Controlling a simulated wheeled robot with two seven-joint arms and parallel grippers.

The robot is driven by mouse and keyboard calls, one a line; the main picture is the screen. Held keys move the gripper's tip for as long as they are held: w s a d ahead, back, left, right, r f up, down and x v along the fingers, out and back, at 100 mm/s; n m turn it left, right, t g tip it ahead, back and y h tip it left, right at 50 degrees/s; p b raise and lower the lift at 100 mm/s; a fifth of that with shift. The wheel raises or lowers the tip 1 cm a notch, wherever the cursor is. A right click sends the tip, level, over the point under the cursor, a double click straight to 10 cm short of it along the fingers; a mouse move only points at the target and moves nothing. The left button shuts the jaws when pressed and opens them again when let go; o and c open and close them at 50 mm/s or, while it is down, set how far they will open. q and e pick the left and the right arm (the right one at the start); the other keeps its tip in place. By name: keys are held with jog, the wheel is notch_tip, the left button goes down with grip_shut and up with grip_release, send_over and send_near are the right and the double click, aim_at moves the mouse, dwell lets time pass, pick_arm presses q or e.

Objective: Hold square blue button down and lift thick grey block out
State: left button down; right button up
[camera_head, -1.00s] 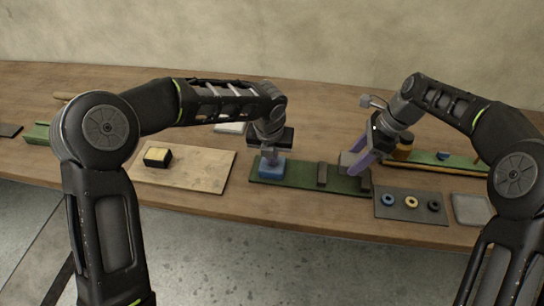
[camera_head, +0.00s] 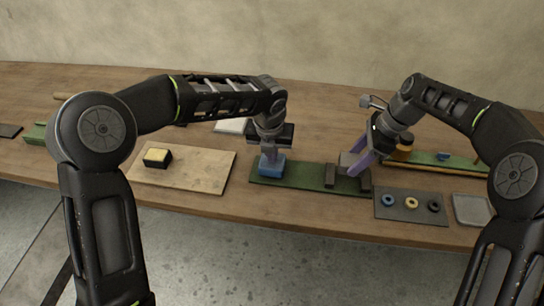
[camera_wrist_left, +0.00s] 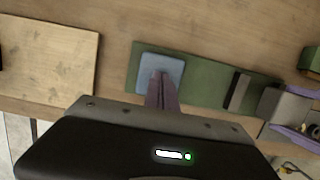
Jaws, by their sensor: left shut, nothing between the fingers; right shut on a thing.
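The square blue button (camera_head: 276,168) sits at the left end of a green base (camera_head: 300,180). My left gripper (camera_head: 268,168) is shut and empty, its purple fingertips down at the button; the left wrist view shows them over the button's face (camera_wrist_left: 147,68). Whether the button is pressed down I cannot tell. The thick grey block (camera_head: 346,159) is at the base's right end, beside a dark upright piece (camera_head: 330,176). My right gripper (camera_head: 360,161) is shut on the grey block, also seen in the left wrist view (camera_wrist_left: 283,107). The block's underside is hidden.
A dark plate with blue, yellow and black rings (camera_head: 402,211) and a grey tray (camera_head: 471,209) lie at right front. A wooden board (camera_head: 203,173) with a black-and-yellow block (camera_head: 157,157) lies left. Another green strip (camera_head: 440,160) is behind my right gripper.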

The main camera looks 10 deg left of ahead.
pick_arm(q)
jog(key=w+v, duration=0.1)
jog(key=v, duration=0.6)
jog(key=shift+w+r, duration=0.35)
dwell(0.7)
